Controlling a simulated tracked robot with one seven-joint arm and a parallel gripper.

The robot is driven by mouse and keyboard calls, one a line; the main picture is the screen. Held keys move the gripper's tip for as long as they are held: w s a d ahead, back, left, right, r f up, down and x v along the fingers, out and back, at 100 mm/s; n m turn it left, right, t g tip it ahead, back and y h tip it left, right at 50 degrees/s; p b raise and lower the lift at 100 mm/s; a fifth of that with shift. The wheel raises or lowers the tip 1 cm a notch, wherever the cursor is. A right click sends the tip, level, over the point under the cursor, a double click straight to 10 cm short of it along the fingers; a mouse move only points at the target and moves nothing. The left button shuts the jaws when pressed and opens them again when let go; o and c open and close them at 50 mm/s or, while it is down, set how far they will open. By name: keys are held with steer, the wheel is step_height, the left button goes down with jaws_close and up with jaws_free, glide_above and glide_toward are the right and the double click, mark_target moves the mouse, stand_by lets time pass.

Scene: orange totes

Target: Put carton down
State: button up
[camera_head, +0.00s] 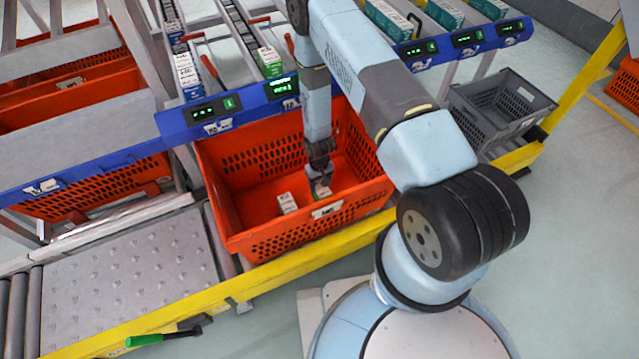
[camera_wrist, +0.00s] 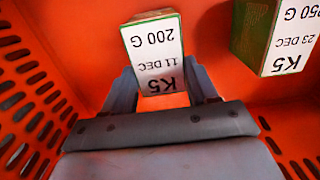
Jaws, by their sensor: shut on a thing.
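My gripper (camera_head: 319,178) reaches down into an orange tote (camera_head: 240,190) near its front wall. It is shut on a small white and green carton (camera_head: 322,192), low in the tote. In the wrist view the held carton (camera_wrist: 153,52) stands out between the fingers (camera_wrist: 160,82) and shows "200 G", "11 DEC" and "K5" upside down. I cannot tell whether its underside touches the tote floor. A second carton (camera_head: 287,203) is in the tote, to the left and apart from the held one. It also shows at the right of the wrist view (camera_wrist: 278,38), with a green side.
A blue rail (camera_head: 255,103) with lit displays runs behind the tote, below sloped lanes of cartons. A grey crate (camera_head: 500,108) stands to the right. A studded plate (camera_head: 130,275) lies to the left. The tote floor has bare room behind the cartons.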

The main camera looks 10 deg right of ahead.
steer(key=shift+f, duration=0.2)
steer(key=o, duration=1.2)
steer(key=r, duration=1.2)
steer(key=shift+w+r, duration=0.25)
steer(key=shift+r, duration=0.1)
